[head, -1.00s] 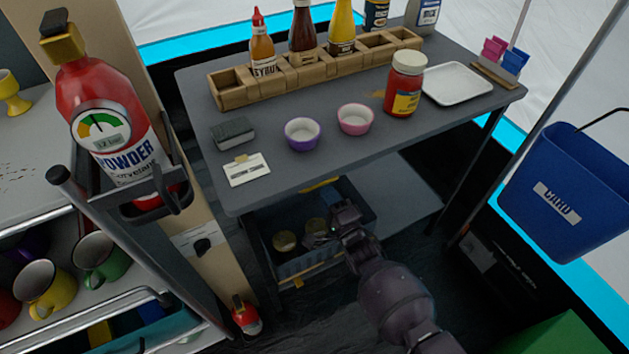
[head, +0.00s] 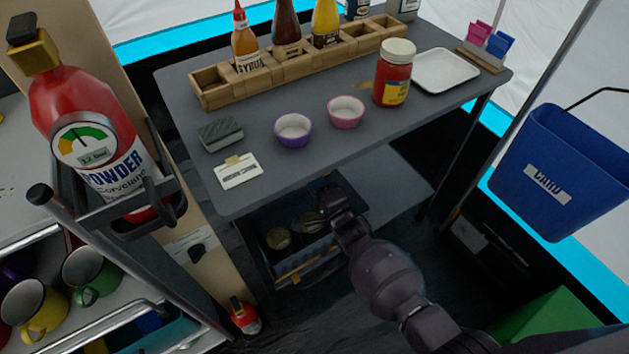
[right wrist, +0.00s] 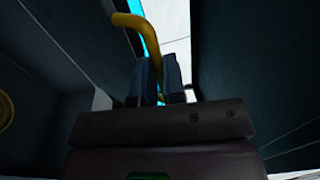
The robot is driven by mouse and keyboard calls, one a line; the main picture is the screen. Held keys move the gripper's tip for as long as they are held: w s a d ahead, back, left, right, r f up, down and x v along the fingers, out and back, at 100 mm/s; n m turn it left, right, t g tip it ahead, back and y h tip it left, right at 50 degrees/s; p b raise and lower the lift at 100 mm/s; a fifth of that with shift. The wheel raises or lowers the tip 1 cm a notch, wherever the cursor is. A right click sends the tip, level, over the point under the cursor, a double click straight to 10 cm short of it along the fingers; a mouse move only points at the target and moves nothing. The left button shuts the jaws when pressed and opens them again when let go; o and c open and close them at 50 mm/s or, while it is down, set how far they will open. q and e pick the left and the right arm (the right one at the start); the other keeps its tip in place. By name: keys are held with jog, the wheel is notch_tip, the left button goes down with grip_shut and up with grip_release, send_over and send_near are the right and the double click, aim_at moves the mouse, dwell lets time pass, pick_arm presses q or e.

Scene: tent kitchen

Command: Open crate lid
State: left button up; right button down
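The dark crate (head: 306,266) stands on the low shelf under the table. Its inside shows, with round-topped jars (head: 279,238) in it, so it is at least partly open. The lid cannot be made out clearly in the head view. My right gripper (head: 318,217) is at the crate's back right part, low under the table edge. In the right wrist view, a yellow handle (right wrist: 139,27) curves down to my right gripper's fingers (right wrist: 160,80). The fingers are close together and appear shut on it. A dark panel (right wrist: 255,70) stands at the right. My left gripper is out of view.
The grey table (head: 330,165) overhangs the crate and carries bowls, a red jar and a wooden bottle rack (head: 292,68). A table leg (head: 254,262) stands left of the crate. A blue bin (head: 560,170) is at the right.

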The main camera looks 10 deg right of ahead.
jog(key=shift+g+h, duration=0.3)
jog(key=shift+g, duration=0.3)
jog(key=w+r+p, duration=0.1)
jog(key=r, duration=0.1)
jog(key=w+a+r+p, duration=0.1)
jog(key=w+r, duration=0.1)
jog(key=shift+w, duration=0.1)
jog(key=x, duration=0.3)
jog(key=shift+a, duration=0.2)
pick_arm(q)
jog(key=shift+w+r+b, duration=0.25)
jog(key=shift+b, duration=0.55)
pick_arm(e)
jog(key=w+a+r, duration=0.2)
jog(key=w+r, duration=0.1)
jog(key=w, duration=0.2)
jog(key=shift+w, duration=0.35)
jog(key=c, duration=1.5)
grip_release()
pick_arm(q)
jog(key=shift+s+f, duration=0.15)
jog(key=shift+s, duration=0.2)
pick_arm(e)
jog(key=shift+f, duration=0.1)
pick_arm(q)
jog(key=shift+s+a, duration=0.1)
